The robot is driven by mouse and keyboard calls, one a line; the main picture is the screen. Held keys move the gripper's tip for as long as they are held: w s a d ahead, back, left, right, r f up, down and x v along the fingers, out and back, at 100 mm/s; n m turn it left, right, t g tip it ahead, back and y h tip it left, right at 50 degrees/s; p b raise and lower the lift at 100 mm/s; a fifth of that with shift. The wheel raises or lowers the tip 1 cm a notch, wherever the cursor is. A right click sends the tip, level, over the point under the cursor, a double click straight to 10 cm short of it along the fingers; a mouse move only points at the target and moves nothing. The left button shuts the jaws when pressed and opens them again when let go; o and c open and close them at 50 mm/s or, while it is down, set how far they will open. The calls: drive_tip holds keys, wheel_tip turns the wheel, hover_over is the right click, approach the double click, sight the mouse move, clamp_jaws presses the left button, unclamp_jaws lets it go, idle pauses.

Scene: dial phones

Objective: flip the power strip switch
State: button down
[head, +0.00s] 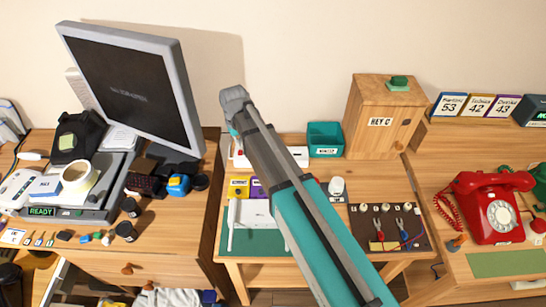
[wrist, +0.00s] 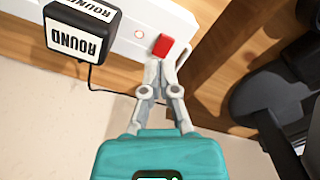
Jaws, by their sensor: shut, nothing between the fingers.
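The white power strip (wrist: 140,28) crosses the top of the wrist view. Its red rocker switch (wrist: 163,46) sits near the strip's right end. My gripper (wrist: 166,62) is shut and empty, its fingertips right at the lower edge of the red switch. I cannot tell whether they touch it. Which way the switch is tipped is not clear. In the head view, a white strip that looks like the power strip (head: 298,154) lies at the back of the middle desk, partly behind my arm.
A black adapter (wrist: 82,30) labelled ROUND is plugged into the strip, left of the switch, with its cable hanging. A dark object (wrist: 285,90) stands close on the right. A green bin (head: 325,140) and a wooden box (head: 378,120) stand right of the strip.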

drive_tip(key=shift+f+b, duration=1)
drive_tip(key=shift+f, duration=0.05)
idle(0.9)
drive_tip(key=shift+r, duration=0.15)
drive_tip(key=shift+r+p, duration=3.4)
drive_tip(key=shift+p, duration=0.15)
drive_tip(key=shift+d, duration=0.1)
drive_tip(key=s+d+m, duration=0.2)
drive_tip(key=s+d, duration=0.2)
drive_tip(key=d, duration=0.7)
drive_tip(key=s+d+r+m+p, duration=0.1)
drive_tip(key=s+d, duration=0.3)
drive_tip(key=d, duration=0.6)
drive_tip(key=s+d+m, duration=0.3)
drive_tip(key=s+d, duration=0.2)
drive_tip(key=d, duration=0.6)
drive_tip(key=shift+d+r+m+p, duration=0.3)
drive_tip(key=shift+w+a, duration=0.1)
